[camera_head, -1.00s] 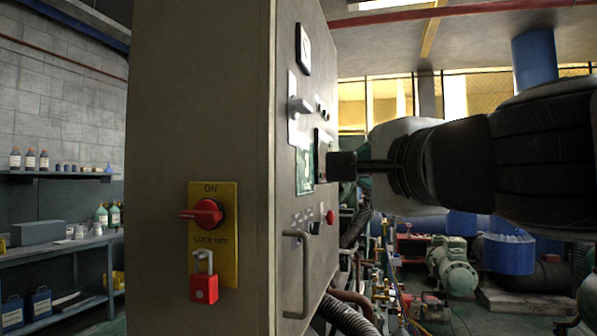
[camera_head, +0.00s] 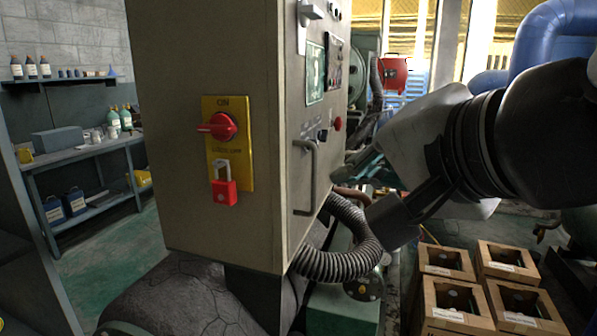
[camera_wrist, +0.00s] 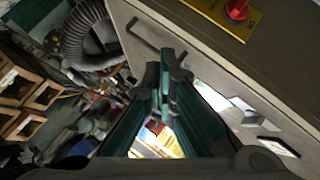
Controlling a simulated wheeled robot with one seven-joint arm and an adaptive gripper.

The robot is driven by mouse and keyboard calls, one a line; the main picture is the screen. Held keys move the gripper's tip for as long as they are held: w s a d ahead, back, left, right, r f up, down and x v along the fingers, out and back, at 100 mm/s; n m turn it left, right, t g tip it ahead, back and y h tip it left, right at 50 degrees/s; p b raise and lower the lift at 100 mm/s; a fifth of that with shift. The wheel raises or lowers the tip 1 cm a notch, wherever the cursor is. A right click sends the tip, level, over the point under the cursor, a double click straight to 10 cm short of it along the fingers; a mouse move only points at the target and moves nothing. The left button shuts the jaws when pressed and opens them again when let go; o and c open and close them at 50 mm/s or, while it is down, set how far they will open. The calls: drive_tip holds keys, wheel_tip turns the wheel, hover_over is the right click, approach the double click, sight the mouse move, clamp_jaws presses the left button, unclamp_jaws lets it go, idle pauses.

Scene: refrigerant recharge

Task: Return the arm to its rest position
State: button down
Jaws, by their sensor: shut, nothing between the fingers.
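My gripper (camera_wrist: 165,72) shows in the wrist view with its two teal-and-dark fingers together and nothing between them. In the head view my arm comes in from the right, and its white and black wrist is beside the right face of the grey control cabinet (camera_head: 218,60). My gripper's tips are partly hidden there and hard to make out against the clutter. I cannot tell whether they touch the cabinet. The cabinet's front has a red switch (camera_head: 217,126) on a yellow plate and a red padlock (camera_head: 224,186) below it.
A metal handle (camera_head: 312,178) sticks out from the cabinet's side. A ribbed hose (camera_head: 345,262) curves below it. Several wooden crates (camera_head: 452,308) stand at lower right. A workbench (camera_head: 92,160) with bottles is at left, beside open green floor.

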drive_tip(key=s+d+f+n+g+h+p, duration=0.5)
drive_tip(key=s+d+f, duration=0.6)
drive_tip(key=s, duration=0.3)
drive_tip(key=d+n+g+p, duration=0.1)
drive_tip(key=n+g, duration=0.1)
drive_tip(key=g, duration=0.1)
drive_tip(key=shift+s+d+n, duration=0.15)
drive_tip(key=shift+d+n, duration=0.15)
drive_tip(key=shift+d, duration=0.1)
drive_tip(key=shift+r, duration=0.1)
